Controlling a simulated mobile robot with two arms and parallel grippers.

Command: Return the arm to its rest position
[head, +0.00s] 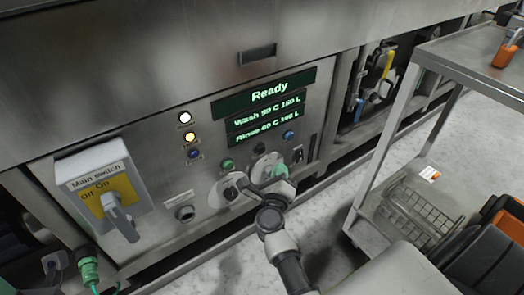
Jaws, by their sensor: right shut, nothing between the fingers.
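My right arm comes in from the bottom of the head view, over the floor in front of the washer's control panel (215,165). My right gripper (246,187) is at the lower part of the panel, close to the two round grey sockets, shut and empty. I cannot tell whether it touches the panel. The left socket (230,188) is beside the fingertips. A green plug (280,172) sits at the right socket, just right of the gripper. The display (268,93) reads "Ready", with wash and rinse lines below. My left gripper is not in view.
A main switch box (103,190) with a grey handle juts out at the left. A green connector (89,268) with a cable is below it. A metal cart (470,62) stands at the right, with a wire basket (412,215) on its lower shelf. Floor shows between cart and washer.

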